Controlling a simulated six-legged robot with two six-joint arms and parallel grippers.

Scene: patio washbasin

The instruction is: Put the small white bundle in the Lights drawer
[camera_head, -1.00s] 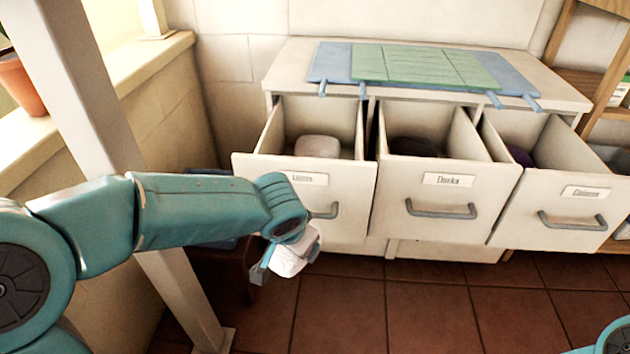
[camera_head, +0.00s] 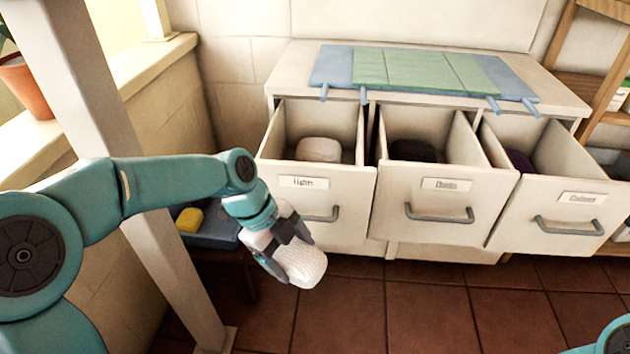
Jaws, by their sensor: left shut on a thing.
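My left gripper (camera_head: 284,250) is shut on the small white bundle (camera_head: 304,266), a rounded, textured white thing. It holds the bundle in the air in front of and below the face of the Lights drawer (camera_head: 318,205). The Lights drawer is the leftmost of three, pulled open, with a label and a grey handle. A whitish rounded bundle (camera_head: 318,149) lies inside it toward the back. My right gripper is out of view; only a bit of my right arm shows at the bottom right.
The middle drawer (camera_head: 437,205) holds a dark thing (camera_head: 413,150). The right drawer (camera_head: 560,212) holds a purple thing (camera_head: 520,160). Blue and green mats lie on the cabinet top (camera_head: 295,62). A post (camera_head: 95,110) stands at left, near a low stool with a yellow thing (camera_head: 190,219).

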